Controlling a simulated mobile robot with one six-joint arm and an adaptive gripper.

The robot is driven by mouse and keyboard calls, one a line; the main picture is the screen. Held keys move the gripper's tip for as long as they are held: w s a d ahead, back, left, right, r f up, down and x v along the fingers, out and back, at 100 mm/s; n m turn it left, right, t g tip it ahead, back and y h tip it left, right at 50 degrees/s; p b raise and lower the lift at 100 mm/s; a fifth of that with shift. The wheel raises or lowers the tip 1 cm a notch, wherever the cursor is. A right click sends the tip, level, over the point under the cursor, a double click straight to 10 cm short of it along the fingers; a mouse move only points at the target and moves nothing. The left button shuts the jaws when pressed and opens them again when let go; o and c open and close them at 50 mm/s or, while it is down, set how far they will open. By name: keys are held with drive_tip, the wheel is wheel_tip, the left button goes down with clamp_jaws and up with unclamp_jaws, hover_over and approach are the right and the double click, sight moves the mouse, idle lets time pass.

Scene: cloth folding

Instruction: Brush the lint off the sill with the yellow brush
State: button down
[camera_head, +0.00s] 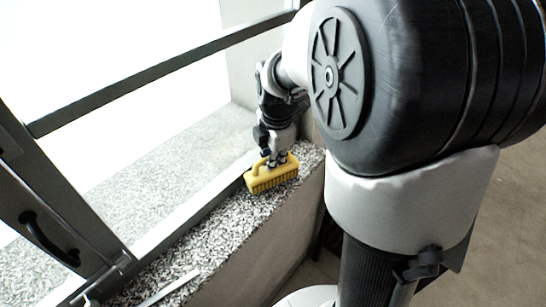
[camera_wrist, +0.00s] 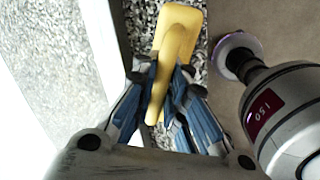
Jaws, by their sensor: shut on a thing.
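The yellow brush (camera_head: 272,176) is at the far part of the speckled sill (camera_head: 232,225) in the head view, bristles down, at or just above the stone. My gripper (camera_head: 278,160) is above it and shut on its handle. In the wrist view the blue-padded fingers of my gripper (camera_wrist: 168,100) close around the handle of the yellow brush (camera_wrist: 178,42). Lint cannot be told apart from the black-and-white speckle of the stone. The sill under the brush is hidden.
A dark window frame (camera_head: 160,68) with a black handle (camera_head: 48,240) stands at the left. A light rail (camera_head: 200,205) runs along the sill. A thin pale strip (camera_head: 172,286) lies at the near end. The sill drops to a brown floor (camera_head: 510,210) at the right.

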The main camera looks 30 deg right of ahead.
drive_tip(key=shift+b+x, duration=0.85)
drive_tip(key=shift+x, duration=0.2)
drive_tip(key=shift+s+a, duration=0.1)
drive_tip(key=shift+s, duration=0.05)
drive_tip(key=shift+w+a+r+p, duration=0.1)
drive_tip(key=shift+w+a+p, duration=0.15)
drive_tip(key=shift+w, duration=0.5)
drive_tip(key=shift+w+a+r+p, duration=0.1)
drive_tip(key=shift+w+a+p, duration=0.15)
drive_tip(key=shift+w, duration=0.5)
drive_tip(key=shift+w+a, duration=0.15)
drive_tip(key=shift+w, duration=0.2)
drive_tip(key=shift+f, duration=0.15)
drive_tip(key=shift+s+d+b, duration=0.15)
drive_tip(key=shift+s+d, duration=0.1)
drive_tip(key=shift+s, duration=0.4)
drive_tip(key=shift+s+d+b, duration=0.1)
drive_tip(key=shift+s+d, duration=0.1)
drive_tip(key=shift+s, duration=0.45)
drive_tip(key=shift+s+d+b, duration=0.15)
drive_tip(key=shift+s+d, duration=0.1)
drive_tip(key=shift+s, duration=0.4)
